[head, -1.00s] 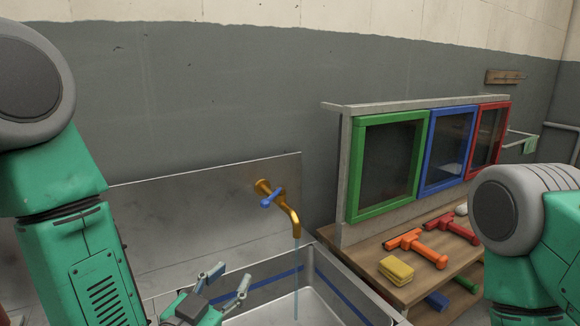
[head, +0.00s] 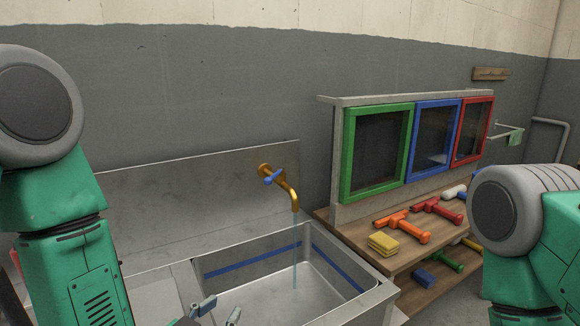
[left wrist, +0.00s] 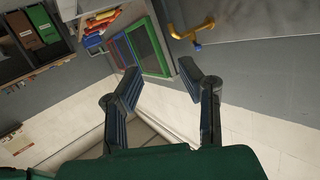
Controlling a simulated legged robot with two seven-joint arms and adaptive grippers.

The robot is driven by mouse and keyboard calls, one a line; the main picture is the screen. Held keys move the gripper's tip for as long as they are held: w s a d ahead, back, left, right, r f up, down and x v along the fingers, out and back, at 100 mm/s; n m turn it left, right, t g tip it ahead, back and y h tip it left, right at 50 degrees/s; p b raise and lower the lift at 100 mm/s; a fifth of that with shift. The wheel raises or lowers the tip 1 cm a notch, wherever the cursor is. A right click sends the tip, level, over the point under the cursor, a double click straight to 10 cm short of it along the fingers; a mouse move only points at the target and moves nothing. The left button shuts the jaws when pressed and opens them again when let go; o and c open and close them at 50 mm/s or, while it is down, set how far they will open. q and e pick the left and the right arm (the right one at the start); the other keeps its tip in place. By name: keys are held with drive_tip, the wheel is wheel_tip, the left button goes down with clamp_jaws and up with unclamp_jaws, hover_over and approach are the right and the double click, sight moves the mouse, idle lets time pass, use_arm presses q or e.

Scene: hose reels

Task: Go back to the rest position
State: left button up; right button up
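My left gripper (head: 219,312) shows at the bottom edge of the head view, in front of the metal sink (head: 270,285), with only its fingertips in the picture. In the left wrist view the left gripper (left wrist: 160,76) has its two fingers spread apart, with nothing between them. My right gripper is out of view; only the upper part of my right arm shows at the right. The brass tap (head: 290,195) with a blue handle lets a thin stream of water into the sink.
Green (head: 346,180), blue (head: 411,168) and red (head: 462,150) framed panels stand behind a wooden shelf. On it are a yellow sponge (head: 383,242), an orange squeegee tool (head: 412,235) and a red one (head: 447,213). A shelf with binders (left wrist: 45,25) shows in the left wrist view.

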use_arm(q)
drive_tip(key=s+a+f+n+g+y, duration=0.15)
drive_tip(key=s+a+f+g, duration=0.25)
drive_tip(key=s+f, duration=0.4)
drive_tip(key=s+a+f+n+g+y, duration=0.15)
drive_tip(key=s+a+f+g, duration=0.3)
drive_tip(key=f, duration=0.45)
drive_tip(key=s+a+f+n+g+y, duration=0.1)
drive_tip(key=s+a+f+g, duration=0.25)
drive_tip(key=s, duration=0.35)
drive_tip(key=s+a+f+n+g+y, duration=0.1)
drive_tip(key=s+a+f+g, duration=0.2)
drive_tip(key=s, duration=0.4)
wheel_tip(320, 180, down, 9)
drive_tip(key=t+b, duration=0.1)
drive_tip(key=b, duration=0.8)
drive_tip(key=shift+s+a, duration=0.2)
drive_tip(key=shift+a, duration=0.25)
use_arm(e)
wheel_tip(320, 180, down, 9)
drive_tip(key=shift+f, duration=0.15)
use_arm(q)
drive_tip(key=shift+r, duration=0.1)
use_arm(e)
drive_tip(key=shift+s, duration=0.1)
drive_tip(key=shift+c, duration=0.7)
use_arm(q)
drive_tip(key=shift+s+a, duration=0.1)
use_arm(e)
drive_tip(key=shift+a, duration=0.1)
